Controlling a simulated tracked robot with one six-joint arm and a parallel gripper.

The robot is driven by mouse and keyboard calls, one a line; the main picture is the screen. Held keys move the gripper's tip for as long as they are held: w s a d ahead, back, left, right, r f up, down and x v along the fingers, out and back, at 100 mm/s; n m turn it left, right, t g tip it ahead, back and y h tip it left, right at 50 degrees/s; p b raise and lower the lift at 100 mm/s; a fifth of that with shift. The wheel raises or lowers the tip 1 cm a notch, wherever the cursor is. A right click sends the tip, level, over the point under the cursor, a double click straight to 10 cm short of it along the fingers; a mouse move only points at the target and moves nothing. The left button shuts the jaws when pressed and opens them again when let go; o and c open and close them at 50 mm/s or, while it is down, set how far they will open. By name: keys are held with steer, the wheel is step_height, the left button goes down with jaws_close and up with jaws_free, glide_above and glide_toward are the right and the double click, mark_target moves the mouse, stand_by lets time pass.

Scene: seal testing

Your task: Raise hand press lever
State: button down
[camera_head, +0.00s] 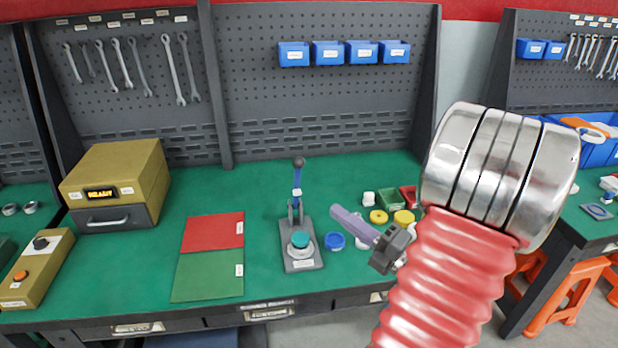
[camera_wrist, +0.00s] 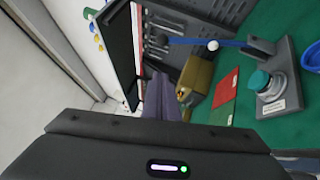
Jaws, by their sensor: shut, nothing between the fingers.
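The hand press (camera_head: 302,262) stands on the green bench top, with a grey base and a teal round part at its front. Its blue lever (camera_head: 297,180) points up and is topped by a dark knob (camera_head: 298,162). In the wrist view the press (camera_wrist: 272,88) lies sideways at the right, with its blue lever (camera_wrist: 190,41) reaching left. My gripper (camera_head: 337,210) has purple fingers, shut and empty. It is to the right of the lever, pointing left and apart from it. The fingers also show in the wrist view (camera_wrist: 165,100).
Blue (camera_head: 335,241), yellow (camera_head: 378,216) and white caps lie right of the press, partly behind my gripper. A red and green mat (camera_head: 208,275) lies to the left. A yellow-topped box (camera_head: 115,170) and a button box (camera_head: 37,268) stand farther left. The bench behind the press is clear.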

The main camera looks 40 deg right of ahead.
steer(key=shift+w, duration=0.1)
steer(key=d+x, duration=0.2)
steer(key=x, duration=1)
steer(key=shift+w+d+r, duration=0.2)
steer(key=shift+w+d, duration=0.05)
steer(key=shift+w, duration=0.2)
